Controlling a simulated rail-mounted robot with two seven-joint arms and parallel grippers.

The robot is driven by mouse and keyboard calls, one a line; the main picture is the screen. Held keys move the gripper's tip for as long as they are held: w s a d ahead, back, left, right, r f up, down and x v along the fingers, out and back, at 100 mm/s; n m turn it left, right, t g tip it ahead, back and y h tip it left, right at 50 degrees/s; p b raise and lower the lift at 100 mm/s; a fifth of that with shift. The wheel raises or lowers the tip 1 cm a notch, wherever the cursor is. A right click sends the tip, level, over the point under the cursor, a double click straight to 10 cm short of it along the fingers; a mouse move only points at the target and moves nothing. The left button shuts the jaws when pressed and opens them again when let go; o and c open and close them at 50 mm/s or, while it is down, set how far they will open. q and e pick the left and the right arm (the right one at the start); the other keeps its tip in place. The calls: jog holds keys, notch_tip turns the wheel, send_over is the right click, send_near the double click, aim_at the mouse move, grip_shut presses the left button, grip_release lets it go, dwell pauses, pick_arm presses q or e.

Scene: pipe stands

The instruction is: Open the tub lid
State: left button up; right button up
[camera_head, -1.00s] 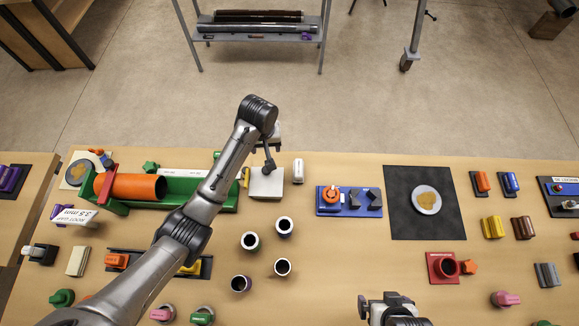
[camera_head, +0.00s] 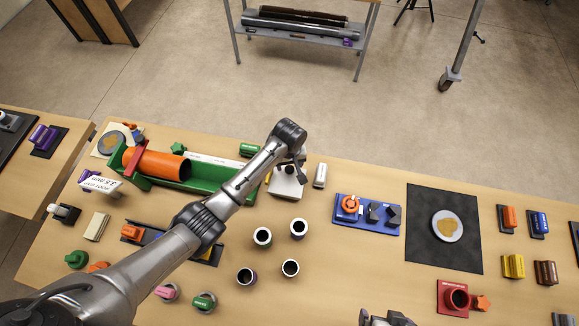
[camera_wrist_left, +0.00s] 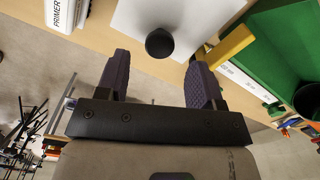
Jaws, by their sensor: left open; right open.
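The tub (camera_head: 285,186) is a pale, square box at the back edge of the workbench. In the left wrist view its lid (camera_wrist_left: 139,22) is a flat white square with a round black knob (camera_wrist_left: 160,43). The lid lies flat. My left gripper (camera_wrist_left: 159,70) is open, its two dark ridged fingers apart. In that view the knob shows just beyond the fingertips, between their lines, with nothing held. In the head view the left arm's end partly covers the tub. My right gripper (camera_head: 387,319) is at the bottom edge, partly cut off, away from the tub.
A white PRIMER container (camera_head: 320,175) stands just right of the tub. A green trough (camera_head: 205,178) with an orange pipe (camera_head: 155,164) lies to the left. Several dark-mouthed cups stand in front. A blue tray (camera_head: 367,214) is at the right.

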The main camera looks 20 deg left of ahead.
aim_at(289, 169)
pick_arm(q)
jog(key=shift+f, duration=1.9)
grip_shut()
